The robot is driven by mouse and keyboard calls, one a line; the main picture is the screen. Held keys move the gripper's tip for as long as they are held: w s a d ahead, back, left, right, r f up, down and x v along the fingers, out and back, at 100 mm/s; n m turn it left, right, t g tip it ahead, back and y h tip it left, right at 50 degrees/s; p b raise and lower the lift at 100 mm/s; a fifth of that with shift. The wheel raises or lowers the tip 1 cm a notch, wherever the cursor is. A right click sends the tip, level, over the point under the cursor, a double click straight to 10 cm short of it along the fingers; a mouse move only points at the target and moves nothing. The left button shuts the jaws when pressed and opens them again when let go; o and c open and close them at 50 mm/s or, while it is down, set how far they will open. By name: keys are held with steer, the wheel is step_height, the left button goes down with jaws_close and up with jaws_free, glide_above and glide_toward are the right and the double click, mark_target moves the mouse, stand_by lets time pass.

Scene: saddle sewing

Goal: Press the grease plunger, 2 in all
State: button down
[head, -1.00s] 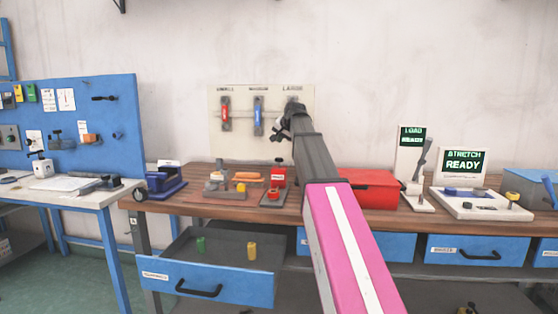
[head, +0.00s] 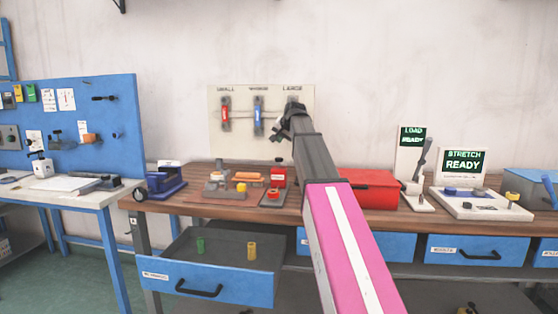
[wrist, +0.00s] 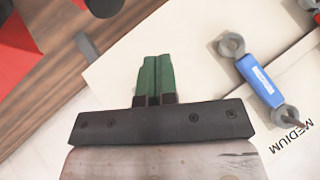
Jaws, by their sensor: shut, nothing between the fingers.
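A small red unit with a black knob on top (head: 278,176) stands on the wooden bench; it looks like the grease plunger, but no label on it is readable. My gripper (head: 277,130) is in front of the wall panel, above the red unit and apart from it. In the wrist view its green fingertips (wrist: 154,76) are together with nothing between them. Red and dark shapes lie at the upper left of the wrist view; I cannot tell whether they are the plunger unit.
A pale panel (head: 219,146) holds red and blue tools; the blue one (wrist: 260,80) is near my fingers in the wrist view. A red box (head: 370,190) stands right of my arm. An open drawer (head: 215,283) juts out below. Small parts and a blue device (head: 164,183) sit left.

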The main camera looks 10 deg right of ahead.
steer(key=shift+r, duration=0.1)
step_height(320, 180, up, 4)
steer(key=shift+f, duration=0.2)
stand_by(0.5)
glide_above(279, 163)
steer(key=shift+w+d+f, duration=0.15)
steer(key=shift+d+f, duration=0.05)
steer(key=shift+f, duration=2)
steer(key=shift+w+d+f, duration=0.1)
steer(key=shift+d+f, duration=0.05)
steer(key=shift+f, duration=2.05)
steer(key=shift+f, duration=1.55)
steer(key=shift+r, duration=1.55)
